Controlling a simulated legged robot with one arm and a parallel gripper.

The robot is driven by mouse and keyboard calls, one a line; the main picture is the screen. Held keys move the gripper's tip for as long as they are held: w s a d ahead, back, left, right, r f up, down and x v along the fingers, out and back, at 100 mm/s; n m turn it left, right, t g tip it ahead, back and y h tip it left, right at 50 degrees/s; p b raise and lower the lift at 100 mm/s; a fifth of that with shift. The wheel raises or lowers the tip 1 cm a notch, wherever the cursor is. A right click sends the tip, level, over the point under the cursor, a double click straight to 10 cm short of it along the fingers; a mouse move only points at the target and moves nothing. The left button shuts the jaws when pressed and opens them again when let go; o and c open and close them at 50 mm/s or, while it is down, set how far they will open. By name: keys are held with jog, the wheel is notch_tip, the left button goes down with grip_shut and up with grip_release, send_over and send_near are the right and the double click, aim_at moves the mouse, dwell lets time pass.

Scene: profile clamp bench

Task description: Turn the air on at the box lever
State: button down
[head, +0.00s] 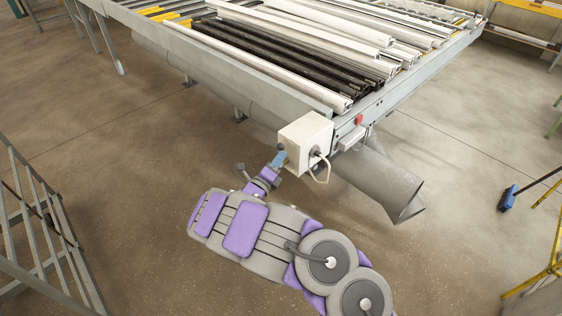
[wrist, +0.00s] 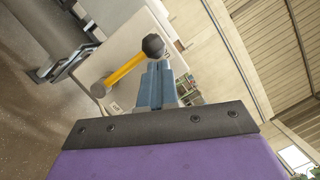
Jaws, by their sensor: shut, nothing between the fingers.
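The white control box (head: 308,139) is fixed at the near corner of the bench. Its lever shows in the wrist view as a yellow bar (wrist: 125,70) with a black knob (wrist: 153,46) and a grey pivot (wrist: 98,90) on the box face (wrist: 118,50). In the head view the knob (head: 281,147) is a small dark spot at the box's left side. My gripper (head: 278,160) is at that side, just below the knob. In the wrist view its blue fingers (wrist: 157,75) are shut and empty, close under the knob; I cannot tell whether they touch it.
White and dark profiles (head: 285,60) lie on the bench (head: 250,75). A red button (head: 359,120) is right of the box, and a cable (head: 322,170) hangs from it. A large grey duct (head: 385,185) sticks out below. A blue broom (head: 508,198) stands at right.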

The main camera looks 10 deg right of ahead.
jog(key=shift+w+a+r, duration=0.1)
jog(key=shift+w+a, duration=0.15)
jog(key=shift+a, duration=0.05)
jog(key=shift+s, duration=0.1)
dwell(0.4)
jog(key=s+d+p+v, duration=0.1)
jog(key=d+p+v, duration=0.1)
jog(key=v, duration=1)
jog(key=shift+s+f+p, duration=0.4)
jog(key=shift+s, duration=0.2)
jog(key=shift+r, duration=0.1)
